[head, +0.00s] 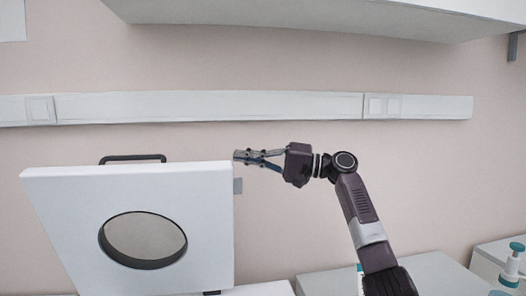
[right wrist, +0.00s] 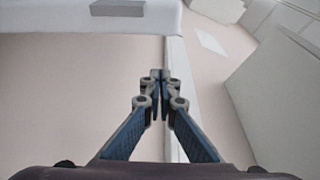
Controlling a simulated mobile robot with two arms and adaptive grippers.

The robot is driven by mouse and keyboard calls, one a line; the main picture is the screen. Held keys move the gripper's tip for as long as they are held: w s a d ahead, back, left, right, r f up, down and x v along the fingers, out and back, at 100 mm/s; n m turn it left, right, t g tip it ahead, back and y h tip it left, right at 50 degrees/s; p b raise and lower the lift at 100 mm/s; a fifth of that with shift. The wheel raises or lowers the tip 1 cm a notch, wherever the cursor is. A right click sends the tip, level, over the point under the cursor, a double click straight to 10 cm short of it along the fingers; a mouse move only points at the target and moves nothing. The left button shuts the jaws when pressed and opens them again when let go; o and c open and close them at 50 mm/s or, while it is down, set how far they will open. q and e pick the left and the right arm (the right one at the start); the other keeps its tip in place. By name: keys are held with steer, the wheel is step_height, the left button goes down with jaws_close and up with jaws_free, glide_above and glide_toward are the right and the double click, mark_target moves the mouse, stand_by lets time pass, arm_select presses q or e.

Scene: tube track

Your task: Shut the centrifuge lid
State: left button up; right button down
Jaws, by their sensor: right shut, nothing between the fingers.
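The centrifuge lid (head: 60,215) is a white panel standing raised in the lower left of the head view. It has a round dark-rimmed window (head: 143,238) and a black handle (head: 132,158) on its top edge. My right gripper (head: 238,156) is shut and empty, pointing left at the lid's upper right corner. I cannot tell whether it touches. In the right wrist view, the fingertips (right wrist: 157,76) are together, with a white edge and grey block above them. My left gripper is out of view.
A white wall rail (head: 210,106) runs behind, below an overhead cabinet (head: 330,14). A white bench surface (head: 425,275) lies at the lower right, with a teal-topped bottle (head: 514,265) at the far right. The air above the lid is clear.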

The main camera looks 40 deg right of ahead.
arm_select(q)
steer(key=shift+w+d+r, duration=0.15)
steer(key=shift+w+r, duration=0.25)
arm_select(e)
steer(key=s+a, duration=0.1)
steer(key=s+a+f, duration=0.1)
steer(key=a, duration=0.1)
steer(key=shift+s, duration=0.15)
